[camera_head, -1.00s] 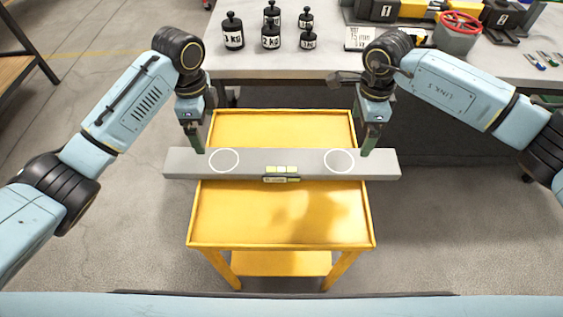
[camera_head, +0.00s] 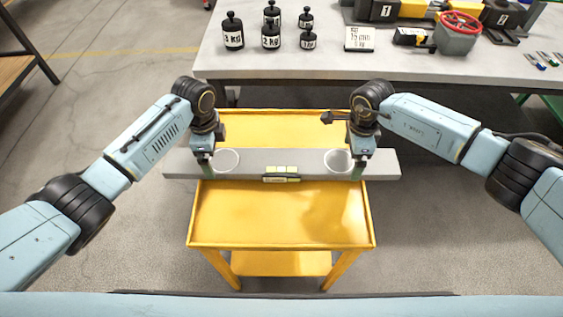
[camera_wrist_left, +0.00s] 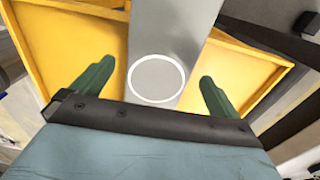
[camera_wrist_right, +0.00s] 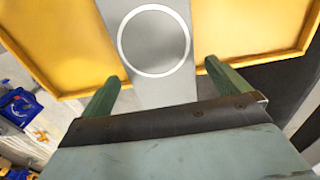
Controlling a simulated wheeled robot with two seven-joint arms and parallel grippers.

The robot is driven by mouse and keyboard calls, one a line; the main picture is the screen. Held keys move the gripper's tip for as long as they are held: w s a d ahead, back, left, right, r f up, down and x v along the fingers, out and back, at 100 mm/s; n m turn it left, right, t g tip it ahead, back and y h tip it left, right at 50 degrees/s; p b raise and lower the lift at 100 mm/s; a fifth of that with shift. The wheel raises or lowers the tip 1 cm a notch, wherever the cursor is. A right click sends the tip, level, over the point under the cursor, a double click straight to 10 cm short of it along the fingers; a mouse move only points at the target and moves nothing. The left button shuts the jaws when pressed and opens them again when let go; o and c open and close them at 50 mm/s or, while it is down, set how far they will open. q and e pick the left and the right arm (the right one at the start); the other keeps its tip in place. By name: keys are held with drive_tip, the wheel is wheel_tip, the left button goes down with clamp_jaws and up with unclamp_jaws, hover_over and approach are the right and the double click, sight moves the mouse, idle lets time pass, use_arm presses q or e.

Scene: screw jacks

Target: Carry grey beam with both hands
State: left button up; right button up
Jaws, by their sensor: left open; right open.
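The grey beam (camera_head: 310,162) lies across the yellow cart (camera_head: 280,219), with both ends jutting past its sides. It bears two white circles and a small level with greenish-yellow windows (camera_head: 281,173) at its middle. My left gripper (camera_head: 208,170) is open over the beam near its left circle. In the left wrist view the green fingers stand apart on either side of the beam (camera_wrist_left: 172,35). My right gripper (camera_head: 358,168) is open near the right circle. In the right wrist view its fingers flank the beam (camera_wrist_right: 150,85). I cannot tell whether any finger touches the beam.
A grey workbench (camera_head: 300,65) stands behind the cart. A shelf edge (camera_head: 25,60) is at far left. The floor around the cart is clear.

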use_arm(q)
drive_tip(key=shift+f, duration=1.4)
use_arm(e)
drive_tip(key=shift+f, duration=1.4)
use_arm(q)
drive_tip(key=c, duration=2)
use_arm(e)
drive_tip(key=c, duration=2)
use_arm(q)
drive_tip(key=shift+o, duration=0.2)
drive_tip(key=shift+w+r, duration=0.2)
drive_tip(key=shift+r, duration=0.05)
use_arm(e)
drive_tip(key=shift+o, duration=0.2)
drive_tip(key=shift+w+r, duration=0.2)
drive_tip(key=shift+r, duration=0.05)
